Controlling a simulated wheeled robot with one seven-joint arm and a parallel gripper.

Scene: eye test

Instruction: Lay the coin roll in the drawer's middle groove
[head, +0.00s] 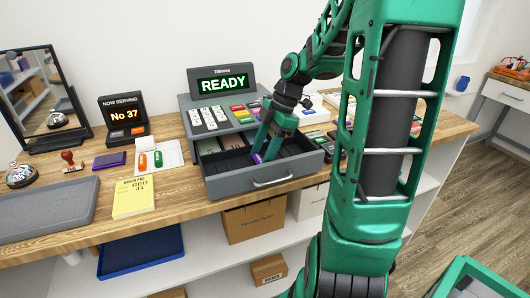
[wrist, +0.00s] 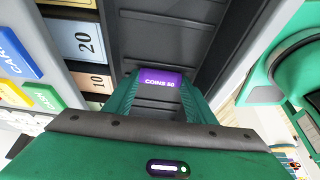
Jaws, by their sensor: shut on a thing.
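The purple coin roll (wrist: 160,79), marked COINS 50, is between my gripper's fingertips (wrist: 160,88) in the wrist view. My gripper (head: 262,150) is shut on it and reaches down into the open drawer (head: 265,180) of the cash register in the head view. Only a little purple of the roll (head: 257,158) shows there. Dark ridged grooves (wrist: 160,38) lie beyond the roll in the wrist view. I cannot tell whether the roll touches the drawer floor or exactly which groove it is over.
Note slots marked 20 (wrist: 86,43) and 10 (wrist: 95,81) lie left of my gripper. The register (head: 225,112) stands behind the drawer.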

